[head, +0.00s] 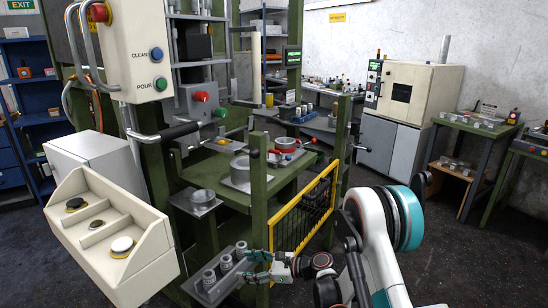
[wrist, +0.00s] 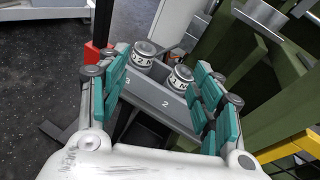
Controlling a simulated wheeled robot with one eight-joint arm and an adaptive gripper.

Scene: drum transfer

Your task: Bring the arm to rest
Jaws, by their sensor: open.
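My arm (head: 375,235) reaches in from the lower right in the head view. My gripper (head: 262,267) is at its end, close beside the right side of a grey tray (head: 222,288). In the wrist view my gripper (wrist: 162,98) has its teal finger pads wide apart, with nothing held between them. Several small grey canisters (head: 226,263) stand upright in a row on the tray. The wrist view shows two of them, a left canister (wrist: 145,56) and a right canister (wrist: 181,77), beyond the fingers, beside the tray numbers 3 and 2.
A green-framed machine (head: 258,200) stands behind the tray. A yellow mesh guard (head: 300,218) is close to my arm. A cream button box (head: 105,235) stands at the left. A white cabinet machine (head: 405,100) and green tables are at the back right. Dark floor at the right is clear.

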